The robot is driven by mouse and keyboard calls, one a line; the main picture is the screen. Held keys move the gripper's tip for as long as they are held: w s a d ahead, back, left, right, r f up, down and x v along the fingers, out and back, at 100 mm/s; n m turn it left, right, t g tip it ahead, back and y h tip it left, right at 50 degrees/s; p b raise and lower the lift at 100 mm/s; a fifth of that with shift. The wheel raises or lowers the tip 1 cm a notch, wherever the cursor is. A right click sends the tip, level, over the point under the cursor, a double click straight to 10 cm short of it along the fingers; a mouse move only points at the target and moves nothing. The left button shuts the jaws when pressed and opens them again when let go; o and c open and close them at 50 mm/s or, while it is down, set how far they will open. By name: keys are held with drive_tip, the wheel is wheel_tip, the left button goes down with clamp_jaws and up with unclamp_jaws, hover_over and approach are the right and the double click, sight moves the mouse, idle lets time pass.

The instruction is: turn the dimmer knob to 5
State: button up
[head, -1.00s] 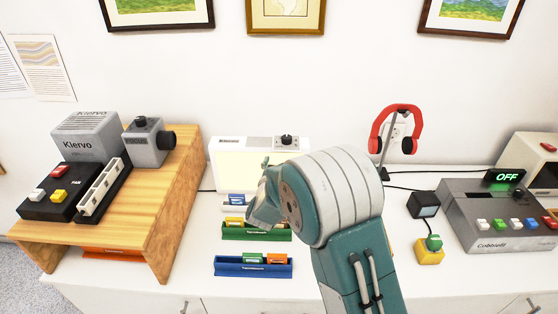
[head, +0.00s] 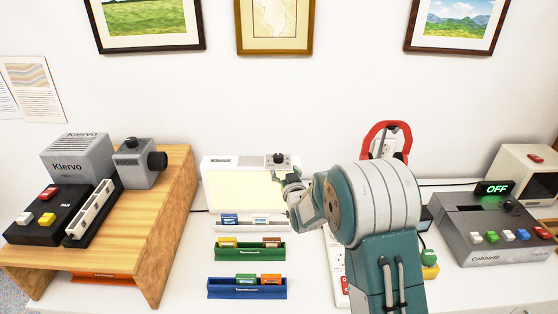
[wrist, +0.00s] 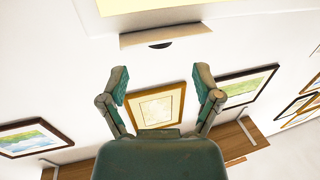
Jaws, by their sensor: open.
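The dimmer knob (head: 278,158) is a small black knob at the top right of the white light panel (head: 216,166), whose screen glows pale yellow. Its number marks are too small to read. In the head view my gripper (head: 284,178) is just below the knob, in front of the panel's right part, and partly hidden by my wrist. In the wrist view both fingers are spread with nothing between them (wrist: 161,82). The panel's edge (wrist: 185,34) lies beyond the fingertips, with a dark sliver that looks like the knob (wrist: 160,45). I see no contact.
Green (head: 250,254) and blue (head: 246,293) trays stand in front of the panel. A wooden riser (head: 170,205) with grey and black devices is at left. Framed prints hang above.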

sight(280, 160)
drive_tip(key=shift+x, duration=3.2)
clamp_jaws()
